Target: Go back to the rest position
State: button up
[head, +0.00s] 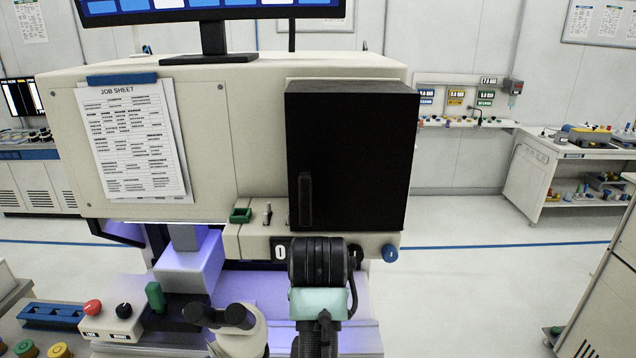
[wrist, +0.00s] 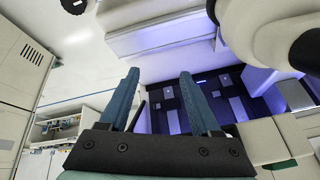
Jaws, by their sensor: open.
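My gripper (wrist: 158,73) shows in the wrist view with its two blue fingers apart and nothing between them. Beyond the fingers are the bonder's pale housing and its violet-lit work area (wrist: 180,105). In the head view my arm stands at the lower middle, in front of the bonder (head: 262,140); I cannot make out the fingertips there. The black box (head: 350,160) on the bonder's front is just above my arm in the picture.
A control box with red and black knobs (head: 112,320) and a blue rack (head: 52,316) are at lower left. Microscope eyepieces (head: 220,316) stand just left of my arm. Open floor (head: 480,285) lies to the right, with a bench (head: 532,175) beyond and a cabinet (head: 605,285) at the right edge.

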jog(key=s+r+n+t+b, duration=0.15)
jog(key=s+r+t, duration=0.35)
jog(key=r, duration=0.5)
jog(key=s+r+n+t+b, duration=0.1)
jog(key=s+r+t+b, duration=0.15)
jog(key=r+t, duration=0.5)
jog(key=s+r+n+t+b, duration=0.2)
jog(key=s+r+t, duration=0.2)
jog(key=r, duration=0.8)
jog(key=s+r+t+b, duration=0.4)
jog(key=s+r+t, duration=0.1)
jog(key=s+r, duration=0.2)
jog(key=shift+s, duration=0.65)
jog(key=shift+m, duration=0.25)
